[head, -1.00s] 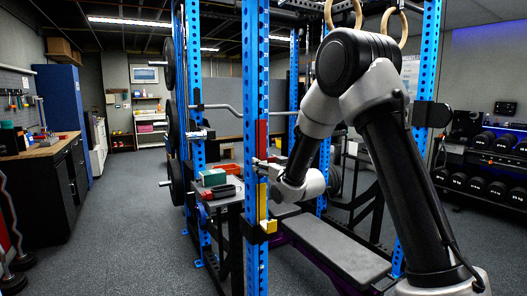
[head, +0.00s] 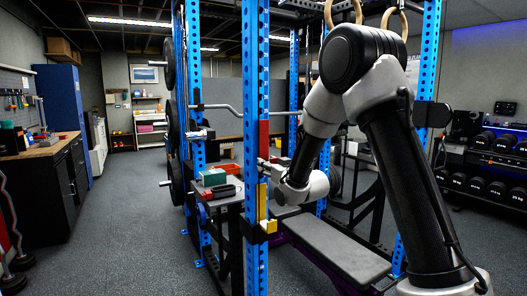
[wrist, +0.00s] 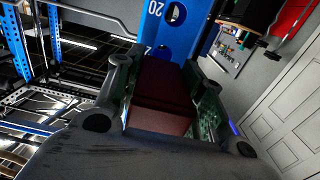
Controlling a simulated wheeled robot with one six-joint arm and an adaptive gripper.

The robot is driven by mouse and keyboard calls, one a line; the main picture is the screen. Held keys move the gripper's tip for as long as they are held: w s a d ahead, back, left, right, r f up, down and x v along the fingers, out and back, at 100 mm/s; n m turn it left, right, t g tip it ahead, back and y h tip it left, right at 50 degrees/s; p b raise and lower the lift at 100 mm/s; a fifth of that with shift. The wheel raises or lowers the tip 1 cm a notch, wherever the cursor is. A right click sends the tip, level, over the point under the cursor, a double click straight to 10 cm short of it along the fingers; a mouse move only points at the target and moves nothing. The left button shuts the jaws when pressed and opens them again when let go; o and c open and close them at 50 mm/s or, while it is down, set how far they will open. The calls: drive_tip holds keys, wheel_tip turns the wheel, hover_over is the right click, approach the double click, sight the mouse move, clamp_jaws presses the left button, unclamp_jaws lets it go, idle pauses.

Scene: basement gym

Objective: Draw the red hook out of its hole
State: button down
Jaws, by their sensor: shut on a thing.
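The red hook (head: 264,136) shows as an upright red block against the front blue rack upright (head: 256,60) in the head view. My gripper (head: 264,164) is at its lower end, reaching in from the right. In the wrist view the dark red body of the hook (wrist: 163,95) sits between the two green-padded fingers of my gripper (wrist: 165,100), which are shut on it. The blue upright (wrist: 165,35), with holes and the number 20, is just beyond the hook. The hook's peg is hidden, so I cannot tell how deep it sits in its hole.
A yellow hook (head: 268,226) is lower on the same upright. A bench (head: 335,245) stands inside the rack. A small table with a green box (head: 213,177) and a red tray (head: 229,168) is behind the upright. Open floor (head: 120,230) lies to the left.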

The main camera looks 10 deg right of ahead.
drive_tip(key=v, duration=0.7)
drive_tip(key=shift+s, duration=0.15)
idle(0.6)
